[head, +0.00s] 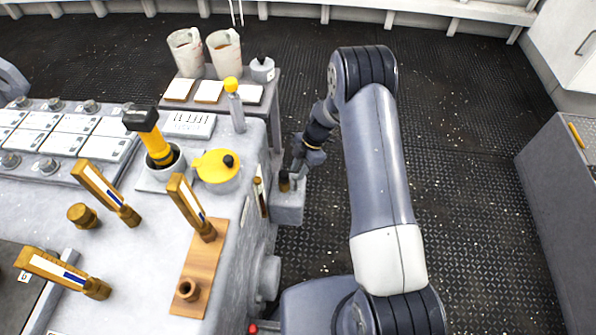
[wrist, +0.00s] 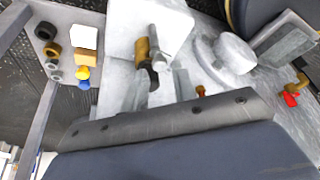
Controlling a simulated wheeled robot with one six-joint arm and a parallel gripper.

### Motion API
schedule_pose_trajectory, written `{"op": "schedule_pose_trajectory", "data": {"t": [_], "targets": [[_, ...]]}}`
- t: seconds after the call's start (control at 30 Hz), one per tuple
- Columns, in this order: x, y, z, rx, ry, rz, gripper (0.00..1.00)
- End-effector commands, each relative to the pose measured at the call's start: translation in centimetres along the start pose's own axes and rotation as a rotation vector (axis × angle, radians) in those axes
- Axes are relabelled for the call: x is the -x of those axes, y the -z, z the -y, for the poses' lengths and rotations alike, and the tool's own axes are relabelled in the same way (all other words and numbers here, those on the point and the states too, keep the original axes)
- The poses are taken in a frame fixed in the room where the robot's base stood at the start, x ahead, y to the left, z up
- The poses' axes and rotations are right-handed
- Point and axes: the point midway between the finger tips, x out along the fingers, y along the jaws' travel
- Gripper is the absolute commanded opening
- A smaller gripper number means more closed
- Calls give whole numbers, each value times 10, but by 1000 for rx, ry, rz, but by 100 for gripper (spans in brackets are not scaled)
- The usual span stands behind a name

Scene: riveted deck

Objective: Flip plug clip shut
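A plug (wrist: 142,48) with a brass-coloured body sits on a pale grey block (wrist: 176,22) in the wrist view. A dark curved piece, which looks like its clip (wrist: 152,76), hangs beside a grey rod (wrist: 158,42). In the head view the plug (head: 284,182) is a small dark and brass shape on a grey box at the bench's side. My gripper (wrist: 160,88) is open, with its two grey fingers apart and the dark piece showing between them. I cannot tell whether they touch it. In the head view my gripper (head: 298,172) is small and partly hidden.
In the wrist view a round grey fitting (wrist: 228,55) and a red-handled valve (wrist: 291,98) are right of the block. Dark floor right of my arm is clear.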

Motion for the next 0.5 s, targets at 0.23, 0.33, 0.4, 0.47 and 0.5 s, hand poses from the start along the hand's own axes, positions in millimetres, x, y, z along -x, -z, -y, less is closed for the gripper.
{"op": "schedule_pose_trajectory", "data": {"t": [0.23,0.33,0.4,0.47,0.5], "targets": [[-16,0,0,0,0,1,27],[-16,0,0,0,-1,1,27],[-16,0,0,0,-1,1,27],[-16,0,0,0,-1,1,27],[-16,0,0,0,-1,1,23]]}}
